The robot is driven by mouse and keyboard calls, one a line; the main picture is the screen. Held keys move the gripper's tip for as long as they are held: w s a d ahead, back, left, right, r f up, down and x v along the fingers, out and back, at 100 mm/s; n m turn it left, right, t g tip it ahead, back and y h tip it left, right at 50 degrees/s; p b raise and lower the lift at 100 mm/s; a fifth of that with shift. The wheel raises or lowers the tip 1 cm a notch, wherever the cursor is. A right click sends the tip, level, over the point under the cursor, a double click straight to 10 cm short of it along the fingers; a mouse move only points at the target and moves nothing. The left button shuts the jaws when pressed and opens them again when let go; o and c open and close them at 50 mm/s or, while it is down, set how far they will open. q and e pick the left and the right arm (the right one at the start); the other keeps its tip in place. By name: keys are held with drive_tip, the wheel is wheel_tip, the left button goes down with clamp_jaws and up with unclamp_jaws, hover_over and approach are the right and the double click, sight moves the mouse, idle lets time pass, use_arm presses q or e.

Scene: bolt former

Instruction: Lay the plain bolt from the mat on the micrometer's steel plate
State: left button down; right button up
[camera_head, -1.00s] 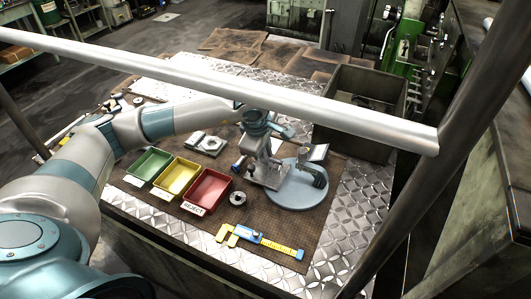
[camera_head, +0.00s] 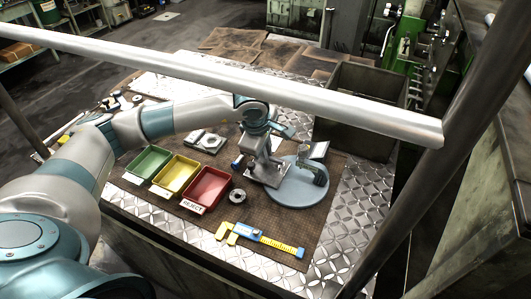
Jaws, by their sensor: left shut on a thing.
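My left gripper (camera_head: 270,172) points down at the left side of a round blue-grey disc (camera_head: 290,200). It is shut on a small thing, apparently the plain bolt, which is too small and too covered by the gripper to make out. A dark, curved micrometer frame (camera_head: 320,174) stands on the right part of the disc, just right of the gripper. A bright steel plate (camera_head: 314,150) shows behind that frame. I cannot tell whether the bolt touches anything. The brown mat (camera_head: 215,222) lies under these things. My right gripper is not in view.
Green (camera_head: 149,163), yellow (camera_head: 175,175) and red bins (camera_head: 207,188) stand left of the gripper. A steel ring (camera_head: 237,196) and a yellow-blue caliper (camera_head: 262,238) lie in front. A large grey crate (camera_head: 365,100) stands behind. A pale rail (camera_head: 220,78) crosses the view.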

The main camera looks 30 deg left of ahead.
use_arm(q)
drive_tip(key=shift+f+b, duration=0.35)
drive_tip(key=shift+b, duration=0.05)
drive_tip(key=c, duration=1.7)
unclamp_jaws()
drive_tip(key=shift+s+f, duration=0.15)
drive_tip(key=shift+d+r, duration=0.1)
drive_tip(key=shift+r, duration=0.25)
drive_tip(key=b+v, duration=0.4)
drive_tip(key=v, duration=1.3)
drive_tip(key=shift+r+b, duration=0.1)
drive_tip(key=shift+b, duration=0.3)
